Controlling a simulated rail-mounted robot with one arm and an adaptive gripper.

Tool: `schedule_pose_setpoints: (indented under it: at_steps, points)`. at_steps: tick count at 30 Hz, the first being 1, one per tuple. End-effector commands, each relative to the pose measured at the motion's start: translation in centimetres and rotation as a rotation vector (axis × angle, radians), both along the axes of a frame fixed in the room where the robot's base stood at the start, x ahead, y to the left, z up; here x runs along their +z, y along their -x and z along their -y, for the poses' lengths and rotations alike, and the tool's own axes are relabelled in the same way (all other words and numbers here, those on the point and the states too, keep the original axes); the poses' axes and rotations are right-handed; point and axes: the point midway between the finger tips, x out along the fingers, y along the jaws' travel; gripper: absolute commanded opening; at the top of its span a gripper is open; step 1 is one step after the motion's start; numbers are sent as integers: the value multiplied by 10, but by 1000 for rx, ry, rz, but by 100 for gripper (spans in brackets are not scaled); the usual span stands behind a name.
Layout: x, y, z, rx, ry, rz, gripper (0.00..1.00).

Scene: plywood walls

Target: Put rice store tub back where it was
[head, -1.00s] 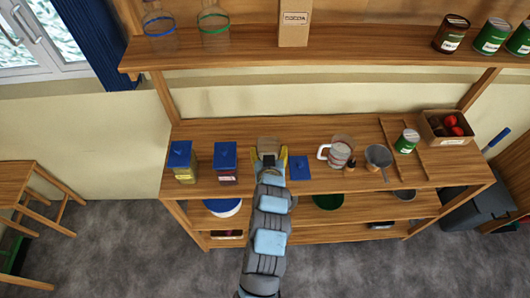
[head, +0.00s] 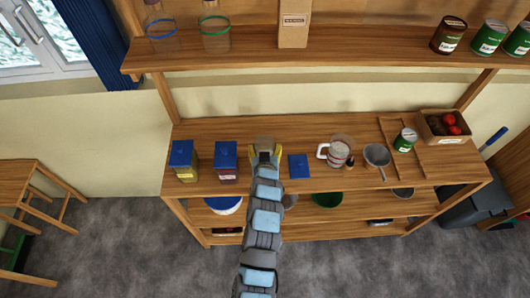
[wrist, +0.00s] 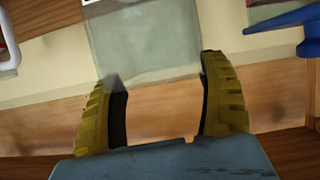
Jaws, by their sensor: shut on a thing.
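My gripper (head: 265,155) is over the middle shelf board, between a blue-lidded tub (head: 226,162) on its left and a loose blue lid (head: 299,167) on its right. In the wrist view my gripper (wrist: 160,105) has its yellow fingers on both sides of a clear, lidless tub (wrist: 145,40), which fits the rice store tub. Part of a pale label shows at its top edge. In the head view the tub is mostly hidden by my gripper. I cannot tell whether its bottom touches the board.
Another blue-lidded tub (head: 183,162) stands further left. A measuring jug (head: 337,151), a grey pan (head: 377,157), a green can (head: 405,140) and a crate of red items (head: 445,127) are to the right. Clear jars (head: 215,35) and a box (head: 294,25) stand on the upper shelf.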

Motion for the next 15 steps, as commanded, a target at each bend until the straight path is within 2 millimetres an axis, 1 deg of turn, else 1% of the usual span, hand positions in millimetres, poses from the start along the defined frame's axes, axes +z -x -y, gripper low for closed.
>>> schedule_pose_setpoints:
  at_steps: [7, 15]
  points:
    - [-26, 0, 0, 0, -1, -1, 36]
    - [-28, 0, 1, -2, 0, 4, 36]
